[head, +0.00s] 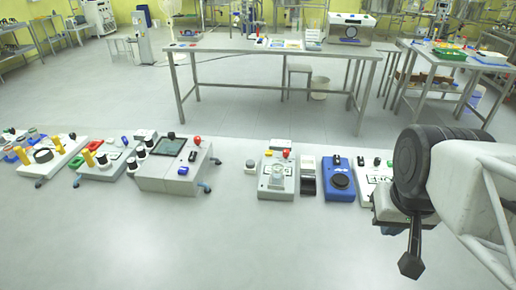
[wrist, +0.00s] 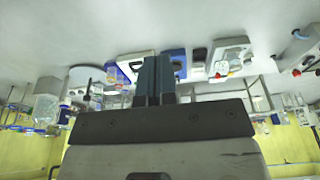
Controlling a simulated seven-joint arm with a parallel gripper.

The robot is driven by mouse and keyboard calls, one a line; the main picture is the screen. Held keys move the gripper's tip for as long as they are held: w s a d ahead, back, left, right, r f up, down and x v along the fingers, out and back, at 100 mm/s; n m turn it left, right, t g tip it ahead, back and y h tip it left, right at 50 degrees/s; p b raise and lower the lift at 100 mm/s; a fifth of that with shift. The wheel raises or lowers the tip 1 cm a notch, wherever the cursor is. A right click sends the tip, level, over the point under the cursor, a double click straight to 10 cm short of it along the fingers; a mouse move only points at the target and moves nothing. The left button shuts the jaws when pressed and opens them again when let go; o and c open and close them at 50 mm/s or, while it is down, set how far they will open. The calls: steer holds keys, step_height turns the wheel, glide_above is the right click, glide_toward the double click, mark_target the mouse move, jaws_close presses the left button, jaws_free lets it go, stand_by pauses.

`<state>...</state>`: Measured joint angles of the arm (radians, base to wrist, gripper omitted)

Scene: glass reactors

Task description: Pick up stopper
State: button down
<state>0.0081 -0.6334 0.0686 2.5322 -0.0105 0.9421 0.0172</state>
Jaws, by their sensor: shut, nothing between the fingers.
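My gripper (head: 411,264) hangs at the right of the head view, fingers pointing down, in front of the row of lab devices. In the wrist view, which looks upside down, my gripper (wrist: 153,62) shows as two dark fingers side by side, shut and empty. I cannot make out a stopper for certain in either view. A grey device with a clear glass piece (head: 277,176) and a red knob stands left of the gripper. It is apart from the gripper.
A blue device (head: 338,180) and a white device (head: 373,181) stand just left of my arm. A larger grey console (head: 176,166) and other devices are farther left. A long metal table (head: 275,45) stands behind. The light surface in front is clear.

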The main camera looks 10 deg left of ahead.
steer(key=c, duration=1.8)
jaws_free()
steer(key=o, duration=1.2)
